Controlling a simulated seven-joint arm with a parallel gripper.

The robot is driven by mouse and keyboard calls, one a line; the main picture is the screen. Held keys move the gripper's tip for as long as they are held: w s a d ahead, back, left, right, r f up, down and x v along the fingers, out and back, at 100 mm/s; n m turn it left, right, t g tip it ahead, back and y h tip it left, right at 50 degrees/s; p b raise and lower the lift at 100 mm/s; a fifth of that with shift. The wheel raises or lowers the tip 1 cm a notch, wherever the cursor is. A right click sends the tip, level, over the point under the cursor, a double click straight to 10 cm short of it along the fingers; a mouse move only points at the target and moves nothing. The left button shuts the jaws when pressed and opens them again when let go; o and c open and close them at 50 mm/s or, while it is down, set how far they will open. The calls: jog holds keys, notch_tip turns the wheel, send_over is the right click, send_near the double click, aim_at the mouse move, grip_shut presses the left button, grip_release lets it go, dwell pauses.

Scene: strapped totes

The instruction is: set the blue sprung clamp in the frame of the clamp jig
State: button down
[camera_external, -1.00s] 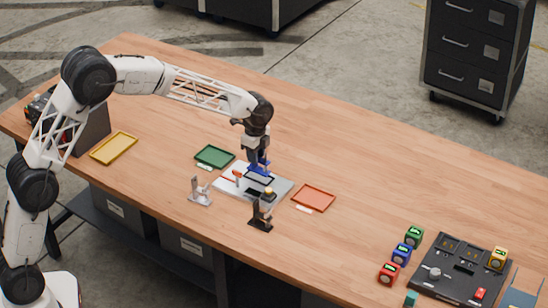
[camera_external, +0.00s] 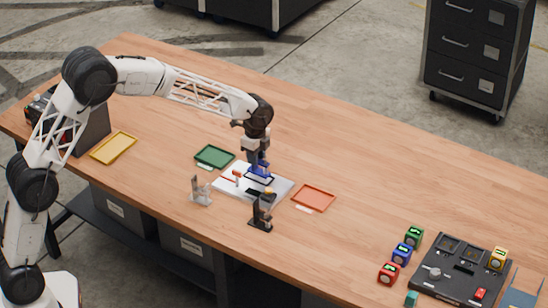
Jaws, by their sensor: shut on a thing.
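The blue sprung clamp (camera_external: 259,169) is in my gripper (camera_external: 258,161), which points down over the clamp jig. The jaws are shut on the clamp. The clamp jig (camera_external: 281,193) is a light grey plate with a dark-edged frame (camera_external: 260,179) near its middle. The clamp is at the far side of this frame; I cannot tell whether it touches the frame or is just above it. A small orange-red part (camera_external: 237,174) stands on the left of the plate. The clamp's lower end is too small to make out.
A green tray (camera_external: 201,163) lies behind left of the jig and an orange tray (camera_external: 331,204) to its right. A clear stand (camera_external: 201,192) and a black stand (camera_external: 261,217) are in front. A yellow tray (camera_external: 94,156) is far left. A dark panel (camera_external: 450,285) with several coloured blocks is at right.

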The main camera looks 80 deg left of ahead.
jog(key=shift+f, duration=0.9)
dwell(0.3)
jog(key=shift+c, duration=1.8)
grip_release()
jog(key=shift+r, duration=0.1)
jog(key=shift+r, duration=4.4)
